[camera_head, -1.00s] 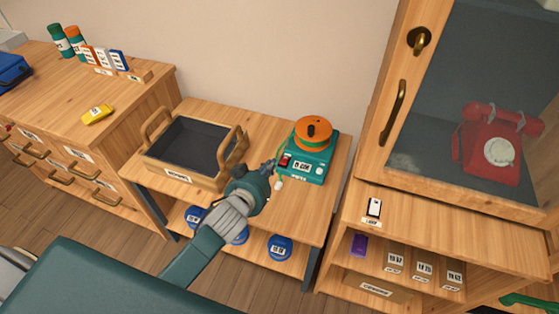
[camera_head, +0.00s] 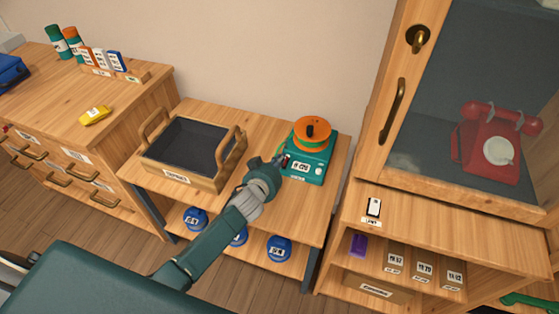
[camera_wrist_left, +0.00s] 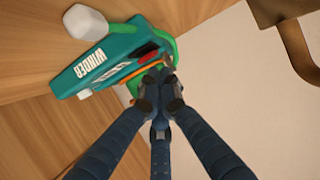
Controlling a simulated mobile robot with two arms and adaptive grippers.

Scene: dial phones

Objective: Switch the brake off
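The teal winder (camera_head: 307,172) stands on the low wooden table, with an orange drum (camera_head: 313,127) on top. Its side reads WINDER in the left wrist view (camera_wrist_left: 92,67). A red switch (camera_wrist_left: 147,52) sits on its edge near my fingertips; in the head view my gripper largely covers it. No brake label is legible. My left gripper (camera_head: 280,161) is at the winder's left front corner. In the left wrist view its fingers (camera_wrist_left: 158,82) converge with tips together beside the red switch, holding nothing visible. I cannot tell whether they touch it. My right gripper is not in view.
A wooden tray (camera_head: 178,180) with a dark inside stands left of the winder. A cabinet (camera_head: 455,195) with a red dial phone (camera_head: 497,142) behind its glass stands at the right. Blue round things (camera_head: 279,248) lie on the shelf below.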

